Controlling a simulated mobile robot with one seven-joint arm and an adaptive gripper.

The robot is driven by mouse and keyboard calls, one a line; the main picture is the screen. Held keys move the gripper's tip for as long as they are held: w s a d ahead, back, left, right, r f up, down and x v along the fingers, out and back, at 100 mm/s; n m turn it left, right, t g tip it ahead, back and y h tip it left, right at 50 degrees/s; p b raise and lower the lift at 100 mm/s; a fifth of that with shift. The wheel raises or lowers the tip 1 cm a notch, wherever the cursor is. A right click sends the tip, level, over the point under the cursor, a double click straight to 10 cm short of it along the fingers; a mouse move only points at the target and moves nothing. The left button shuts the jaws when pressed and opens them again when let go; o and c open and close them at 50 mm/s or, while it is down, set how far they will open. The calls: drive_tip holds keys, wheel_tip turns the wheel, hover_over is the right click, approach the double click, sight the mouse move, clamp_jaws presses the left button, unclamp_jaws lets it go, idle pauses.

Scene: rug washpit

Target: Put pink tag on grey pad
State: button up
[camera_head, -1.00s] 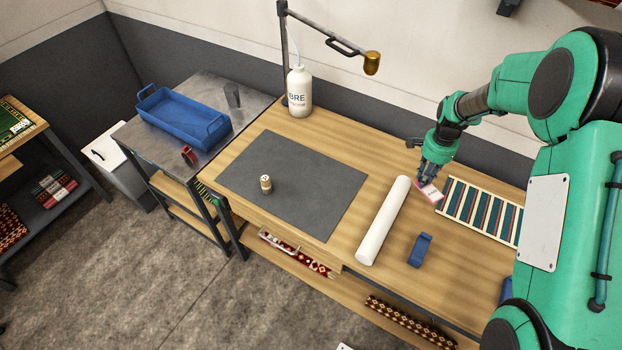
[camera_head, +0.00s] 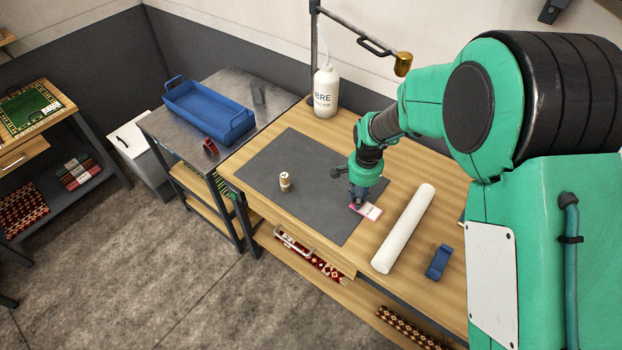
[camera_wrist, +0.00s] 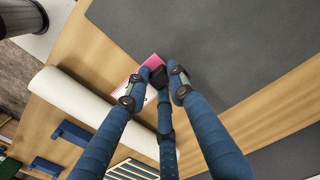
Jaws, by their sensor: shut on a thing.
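The pink tag (camera_head: 371,211) is pink with a white face, and my gripper (camera_head: 357,202) is shut on its edge. In the wrist view the tag (camera_wrist: 129,89) shows beside the gripper's fingertips (camera_wrist: 160,78), its pink end near the pad's edge and part of it hidden by the fingers. The grey pad (camera_head: 290,155) lies flat on the wooden table. In the head view the tag overlaps the pad's right edge; whether it touches the surface I cannot tell. The grey pad also fills the upper right of the wrist view (camera_wrist: 230,45).
A small wooden cylinder (camera_head: 285,182) stands on the pad. A white roll (camera_head: 403,228) lies right of the tag, with a blue holder (camera_head: 439,262) beyond it. A white bottle (camera_head: 326,92) stands behind the pad. A blue tray (camera_head: 207,110) sits on the metal side table. Much of the pad is bare.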

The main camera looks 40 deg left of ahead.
drive_tip(key=shift+s+a+f, duration=0.1)
drive_tip(key=shift+s+a, duration=0.25)
drive_tip(key=shift+s, duration=0.15)
drive_tip(key=shift+w+a, duration=0.1)
drive_tip(key=b, duration=0.2)
hover_over(346, 177)
drive_tip(key=shift+f, duration=0.7)
drive_tip(key=shift+f, duration=0.1)
drive_tip(key=shift+f, duration=1.65)
drive_tip(key=shift+f, duration=0.15)
drive_tip(key=o, duration=0.8)
